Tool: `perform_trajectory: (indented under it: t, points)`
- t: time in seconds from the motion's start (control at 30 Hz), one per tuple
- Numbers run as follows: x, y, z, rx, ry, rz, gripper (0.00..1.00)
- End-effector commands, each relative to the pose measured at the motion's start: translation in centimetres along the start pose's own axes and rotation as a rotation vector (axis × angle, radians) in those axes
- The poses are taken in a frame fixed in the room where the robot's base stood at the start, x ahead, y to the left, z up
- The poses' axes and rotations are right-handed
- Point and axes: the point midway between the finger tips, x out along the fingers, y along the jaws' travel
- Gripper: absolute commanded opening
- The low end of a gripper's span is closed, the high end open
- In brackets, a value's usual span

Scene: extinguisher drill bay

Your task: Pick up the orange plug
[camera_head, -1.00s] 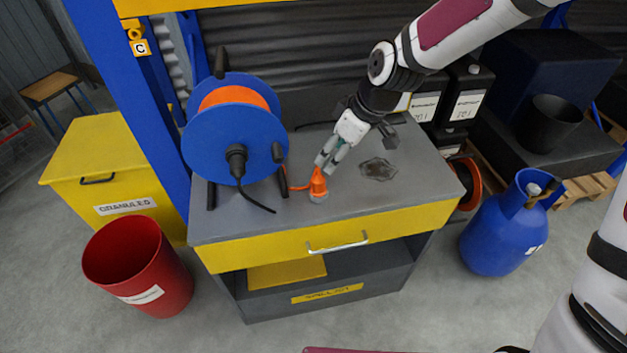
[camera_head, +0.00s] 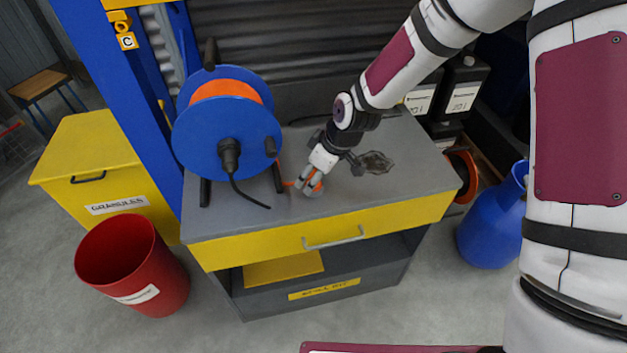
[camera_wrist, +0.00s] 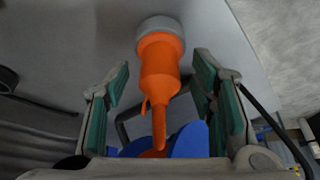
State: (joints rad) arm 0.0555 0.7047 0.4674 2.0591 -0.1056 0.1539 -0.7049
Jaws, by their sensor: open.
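In the head view the plug (camera_head: 316,183) is largely hidden by my fingers. My gripper (camera_head: 310,182) is over the plug. In the wrist view my gripper (camera_wrist: 162,105) is open, with green-padded fingers on either side of the plug. A gap shows between the plug and each pad.
A blue cable reel (camera_head: 215,150) with orange cable stands just left of the plug. A dark patch (camera_head: 376,162) lies on the bench to the right.

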Motion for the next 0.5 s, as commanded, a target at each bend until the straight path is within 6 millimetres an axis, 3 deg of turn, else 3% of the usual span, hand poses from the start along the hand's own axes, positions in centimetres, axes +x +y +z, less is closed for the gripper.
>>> perform_trajectory:
  t: [0.17, 0.27, 0.4, 0.5]
  points:
    - [0.0, 0.02, -0.01, 0.0, 0.0, 0.0, 0.51]
    - [0.0, 0.02, 0.0, 0.0, 0.0, 0.0, 0.33]
    - [-0.01, 0.02, 0.01, 0.001, 0.0, 0.0, 0.01]
    - [-0.01, 0.03, 0.0, 0.001, 0.0, 0.0, 0.0]
